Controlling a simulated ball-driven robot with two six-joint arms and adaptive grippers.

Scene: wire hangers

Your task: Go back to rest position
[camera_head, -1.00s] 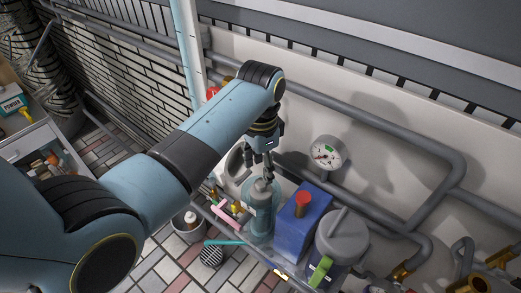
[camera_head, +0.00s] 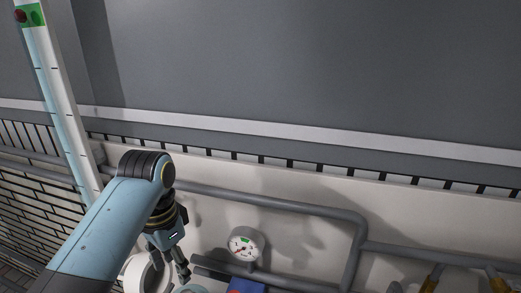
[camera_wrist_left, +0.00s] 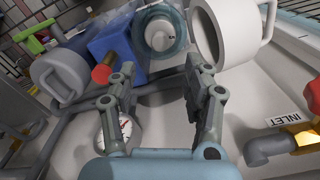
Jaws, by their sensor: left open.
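My left arm comes in from the left in the head view and bends down at the wall. My left gripper (camera_head: 183,274) points down near the bottom edge, open and empty. In the left wrist view my gripper (camera_wrist_left: 164,75) has its two fingers apart with nothing between them. A teal bottle with a pale cap (camera_wrist_left: 160,36) lies beyond the fingertips. A white mug (camera_wrist_left: 226,30) is beside it on the right. I cannot tell the exact gap to them. My right gripper is in neither current view.
A round gauge (camera_head: 244,244) and grey pipes (camera_head: 290,203) run along the wall close to my gripper. A blue container (camera_wrist_left: 112,45) with a red cap and a grey canister (camera_wrist_left: 60,75) stand near the bottle. A brass-ended inlet pipe (camera_wrist_left: 275,147) is at right. The upper wall is clear.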

